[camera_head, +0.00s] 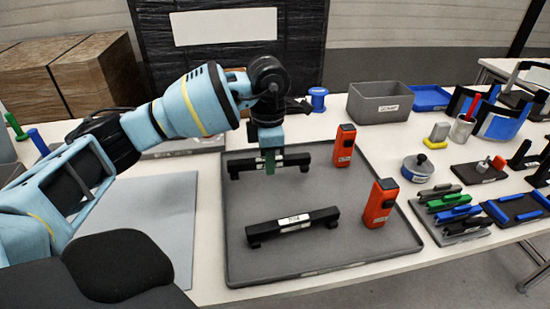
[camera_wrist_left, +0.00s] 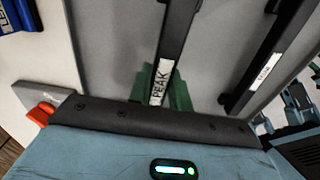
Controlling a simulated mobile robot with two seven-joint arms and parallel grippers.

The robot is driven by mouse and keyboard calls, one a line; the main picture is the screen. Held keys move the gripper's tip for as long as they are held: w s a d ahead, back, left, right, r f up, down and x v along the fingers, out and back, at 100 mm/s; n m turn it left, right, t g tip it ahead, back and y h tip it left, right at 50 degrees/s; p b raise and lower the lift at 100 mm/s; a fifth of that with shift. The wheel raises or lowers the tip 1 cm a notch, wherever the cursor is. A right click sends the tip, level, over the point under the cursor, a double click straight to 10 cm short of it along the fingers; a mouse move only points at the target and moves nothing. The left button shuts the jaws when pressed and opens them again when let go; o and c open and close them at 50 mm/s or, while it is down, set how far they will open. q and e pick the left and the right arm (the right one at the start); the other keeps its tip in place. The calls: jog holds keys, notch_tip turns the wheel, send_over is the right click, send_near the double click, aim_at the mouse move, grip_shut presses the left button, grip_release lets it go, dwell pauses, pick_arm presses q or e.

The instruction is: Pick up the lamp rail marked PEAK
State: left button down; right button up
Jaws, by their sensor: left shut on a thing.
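The black lamp rail marked PEAK (camera_head: 293,160) is at the far side of the grey tray (camera_head: 355,255). In the left wrist view its white PEAK label (camera_wrist_left: 160,84) is readable between green fingertips. My left gripper (camera_head: 270,160) comes down on the rail from above and is shut around it near the label. I cannot tell whether the rail's feet touch the tray. A second black rail (camera_head: 268,231) lies nearer in the same tray, also with a white label; it also shows in the left wrist view (camera_wrist_left: 262,70). My right gripper is not in view.
Two orange devices (camera_head: 380,204) (camera_head: 344,146) stand in the tray right of the rails. A grey bin (camera_head: 378,103) and blue spool (camera_head: 318,99) stand behind. Clamps, a round tin (camera_head: 417,168) and small tools crowd the right. A grey mat (camera_head: 155,215) lies left.

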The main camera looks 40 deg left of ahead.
pick_arm(q)
jog(key=s, duration=0.4)
jog(key=s+d+r, duration=0.1)
jog(key=s, duration=0.8)
jog(key=shift+s+d+r, duration=0.1)
jog(key=shift+d+r, duration=0.05)
jog(key=shift+d, duration=0.25)
